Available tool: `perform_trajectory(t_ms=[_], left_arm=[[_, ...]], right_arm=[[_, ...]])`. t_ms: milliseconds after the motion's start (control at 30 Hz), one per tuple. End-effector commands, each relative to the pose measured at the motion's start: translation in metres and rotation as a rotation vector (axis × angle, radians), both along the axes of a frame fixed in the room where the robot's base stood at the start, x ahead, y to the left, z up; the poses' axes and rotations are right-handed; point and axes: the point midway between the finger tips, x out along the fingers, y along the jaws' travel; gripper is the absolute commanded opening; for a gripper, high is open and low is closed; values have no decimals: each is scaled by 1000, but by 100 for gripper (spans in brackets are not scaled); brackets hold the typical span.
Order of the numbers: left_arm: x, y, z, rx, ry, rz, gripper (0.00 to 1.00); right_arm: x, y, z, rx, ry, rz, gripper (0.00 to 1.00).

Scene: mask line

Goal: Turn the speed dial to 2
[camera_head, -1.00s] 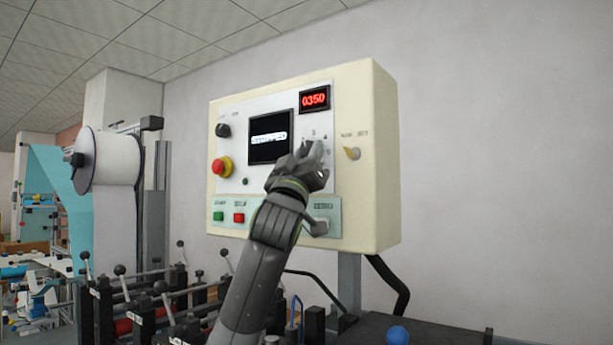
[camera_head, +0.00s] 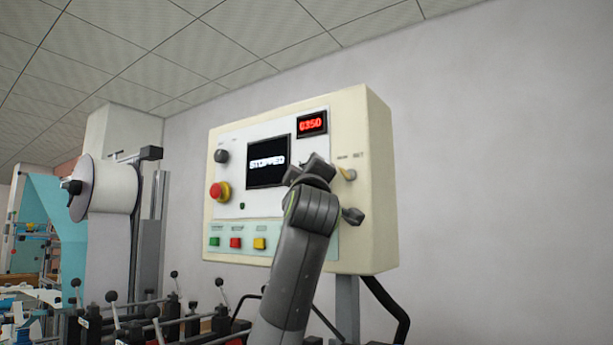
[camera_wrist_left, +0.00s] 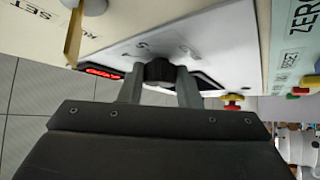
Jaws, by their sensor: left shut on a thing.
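The speed dial is a black ribbed knob (camera_wrist_left: 158,71) on the white panel plate, with printed marks around it that are too small and skewed to read surely. My left gripper (camera_wrist_left: 160,76) is shut on this knob, one finger on each side, in the left wrist view. In the head view my left gripper (camera_head: 311,168) is at the right part of the cream control box (camera_head: 368,225) and hides the dial. The dial's setting cannot be told. My right gripper is not in view.
The box carries a screen (camera_head: 268,160) reading STOPPED, a red 0350 display (camera_head: 312,123), a red emergency button (camera_head: 218,192), a black knob (camera_head: 222,156), a beige selector (camera_head: 348,174), and green, red and yellow buttons. A white roll (camera_head: 108,188) and machine levers stand to the left.

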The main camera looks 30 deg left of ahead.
Motion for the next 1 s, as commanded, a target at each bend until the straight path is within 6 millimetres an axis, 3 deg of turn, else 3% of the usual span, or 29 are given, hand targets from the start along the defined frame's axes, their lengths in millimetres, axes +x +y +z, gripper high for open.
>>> perform_trajectory(t_ms=[467, 500, 633, 1000], left_arm=[[0, 0, 0, -13, 2, -1, 8], [0, 0, 0, -13, 2, -1, 36], [0, 0, 0, -13, 2, -1, 52], [-4, -3, -3, -11, 1, -1, 52]], right_arm=[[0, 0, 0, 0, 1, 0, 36], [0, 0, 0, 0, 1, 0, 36], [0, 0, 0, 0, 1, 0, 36], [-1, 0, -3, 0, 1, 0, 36]])
